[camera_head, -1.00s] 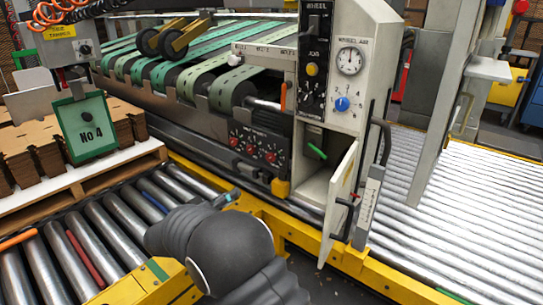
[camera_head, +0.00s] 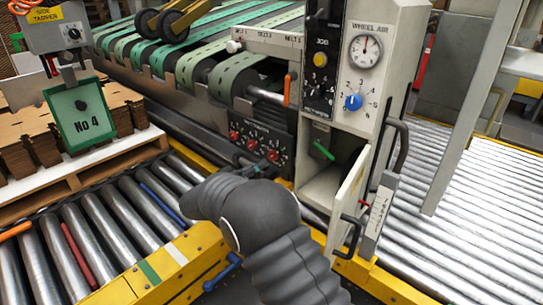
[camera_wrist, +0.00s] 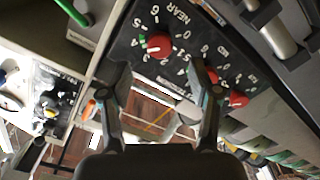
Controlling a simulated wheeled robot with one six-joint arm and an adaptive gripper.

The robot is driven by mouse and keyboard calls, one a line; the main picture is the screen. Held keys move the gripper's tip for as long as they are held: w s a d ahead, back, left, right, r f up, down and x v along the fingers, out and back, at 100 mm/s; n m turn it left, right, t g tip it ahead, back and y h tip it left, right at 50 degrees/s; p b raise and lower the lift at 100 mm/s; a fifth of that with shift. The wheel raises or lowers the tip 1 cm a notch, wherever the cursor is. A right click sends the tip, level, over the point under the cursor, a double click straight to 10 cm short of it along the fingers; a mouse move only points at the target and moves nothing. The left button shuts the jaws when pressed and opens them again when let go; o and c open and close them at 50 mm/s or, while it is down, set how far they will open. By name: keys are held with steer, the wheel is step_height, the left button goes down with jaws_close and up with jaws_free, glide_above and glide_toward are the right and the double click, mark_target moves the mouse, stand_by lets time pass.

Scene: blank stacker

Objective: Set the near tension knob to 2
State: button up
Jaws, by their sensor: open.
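The black tension panel (camera_head: 262,138) has a row of red knobs. The near tension knob (camera_head: 272,155) is the rightmost in the head view. In the wrist view the near knob (camera_wrist: 159,45) sits beside the word NEAR, in a ring of white numbers. A pale mark shows on its lower left side; I cannot read its setting exactly. My gripper (camera_wrist: 162,88) is open and empty, its two fingers spread below the near knob in the picture, apart from it. The right finger overlaps the second knob's edge in view. In the head view my arm mostly hides the gripper.
An open cabinet (camera_head: 320,185) with a green handle (camera_head: 323,150) and a swung-out door (camera_head: 348,205) stands right of the panel. A blue knob (camera_head: 353,102) is above. Yellow rail (camera_head: 180,265) and rollers (camera_head: 100,225) lie in front.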

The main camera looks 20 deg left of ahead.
mark_target(271, 158)
steer(key=p+x, duration=0.1)
steer(key=x, duration=0.6)
steer(key=shift+w+d, duration=0.1)
steer(key=shift+w, duration=0.2)
steer(key=c, duration=1.2)
